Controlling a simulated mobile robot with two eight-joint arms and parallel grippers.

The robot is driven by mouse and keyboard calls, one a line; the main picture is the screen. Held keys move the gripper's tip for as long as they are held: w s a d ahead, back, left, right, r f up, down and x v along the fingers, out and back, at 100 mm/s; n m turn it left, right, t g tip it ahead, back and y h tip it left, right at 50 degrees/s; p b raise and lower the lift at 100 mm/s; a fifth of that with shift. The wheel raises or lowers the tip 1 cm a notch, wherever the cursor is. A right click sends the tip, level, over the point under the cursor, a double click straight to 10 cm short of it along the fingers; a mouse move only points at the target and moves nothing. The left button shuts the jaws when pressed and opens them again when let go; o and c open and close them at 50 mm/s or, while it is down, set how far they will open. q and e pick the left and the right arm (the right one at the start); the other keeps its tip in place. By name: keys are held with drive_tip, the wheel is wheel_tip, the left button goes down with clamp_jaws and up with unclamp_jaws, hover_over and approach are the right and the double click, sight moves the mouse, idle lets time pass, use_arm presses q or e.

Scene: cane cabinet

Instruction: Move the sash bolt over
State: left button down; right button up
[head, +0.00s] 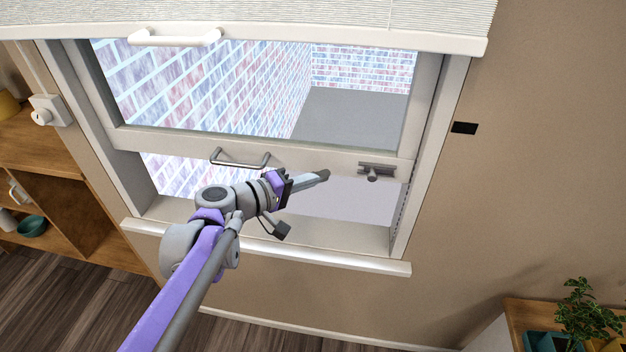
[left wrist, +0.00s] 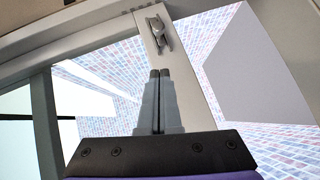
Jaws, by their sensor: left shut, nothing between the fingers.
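The sash bolt (head: 377,171) is a small grey metal fitting with a knob, on the right part of the window sash's bottom rail (head: 330,164). It also shows in the left wrist view (left wrist: 158,34), beyond my fingertips. My left gripper (head: 325,176) is shut and empty, to the left of the bolt and apart from it in the head view. In the left wrist view its two fingers (left wrist: 160,73) lie together and point toward the bolt. My right gripper is not in view.
The sash is raised, with an open gap below it. A grey pull handle (head: 240,160) is on the rail behind my left arm. A blind with a white handle (head: 175,37) hangs above. The sill (head: 290,255) juts out below. Shelves (head: 75,190) stand left, a plant (head: 585,315) lower right.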

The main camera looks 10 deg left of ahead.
sight(376, 177)
use_arm(q)
drive_tip(key=shift+w+d+f, duration=0.35)
drive_tip(key=shift+w+d, duration=0.3)
drive_tip(key=shift+d, duration=0.65)
drive_tip(key=shift+w+d+f, duration=0.35)
drive_tip(key=shift+w+d, duration=0.35)
drive_tip(key=shift+d, duration=0.55)
drive_tip(key=shift+w+d+f, duration=0.35)
drive_tip(key=shift+w+d, duration=0.3)
drive_tip(key=shift+d, duration=0.65)
drive_tip(key=shift+d, duration=0.1)
drive_tip(key=d, duration=0.3)
drive_tip(key=shift+d, duration=0.15)
drive_tip(key=shift+r, duration=0.1)
